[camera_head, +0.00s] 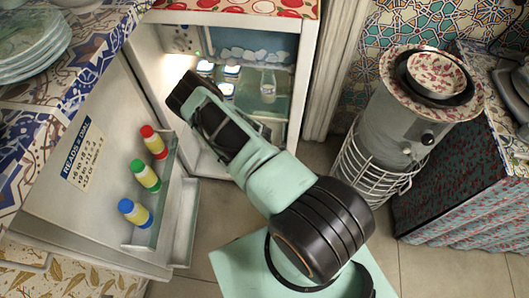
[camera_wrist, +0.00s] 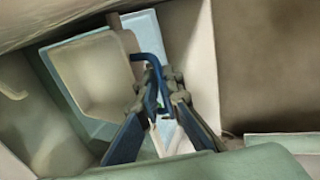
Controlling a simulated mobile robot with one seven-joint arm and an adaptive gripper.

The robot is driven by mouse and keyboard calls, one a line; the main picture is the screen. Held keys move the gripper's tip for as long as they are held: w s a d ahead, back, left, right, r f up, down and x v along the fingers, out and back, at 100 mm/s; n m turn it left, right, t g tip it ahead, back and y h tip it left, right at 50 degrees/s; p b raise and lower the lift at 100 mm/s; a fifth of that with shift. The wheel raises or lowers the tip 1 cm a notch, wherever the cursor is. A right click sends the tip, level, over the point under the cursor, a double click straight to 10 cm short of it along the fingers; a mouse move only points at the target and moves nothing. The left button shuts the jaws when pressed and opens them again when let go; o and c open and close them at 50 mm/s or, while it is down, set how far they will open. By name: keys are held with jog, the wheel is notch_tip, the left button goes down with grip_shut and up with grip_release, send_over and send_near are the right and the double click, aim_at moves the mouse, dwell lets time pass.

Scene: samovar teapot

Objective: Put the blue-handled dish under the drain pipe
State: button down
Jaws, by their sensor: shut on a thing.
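In the wrist view, a cream, square, shallow dish (camera_wrist: 95,75) with a blue bent handle (camera_wrist: 150,60) fills the upper left. My gripper (camera_wrist: 160,88) is shut on the blue handle, with the dish to the left of its fingers. A pale blue panel shows behind the dish. In the head view, my arm reaches to the open fridge (camera_head: 240,30), and its far end hides my gripper. The dish does not show there. I cannot make out a drain pipe in either view.
The fridge door (camera_head: 60,215) stands open at the left, with several capped bottles (camera_head: 146,176) on its shelf. Small jars and a clear bottle (camera_head: 268,86) stand inside the fridge. A round heater (camera_head: 385,130) carrying a bowl (camera_head: 437,73) stands at the right. Bare floor lies between.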

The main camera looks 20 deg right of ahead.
notch_tip(320, 180, down, 2)
jog(key=shift+f, duration=0.1)
jog(key=c, duration=2.1)
grip_release()
jog(key=p+v, duration=0.2)
jog(key=v, duration=1)
jog(key=shift+d, duration=0.1)
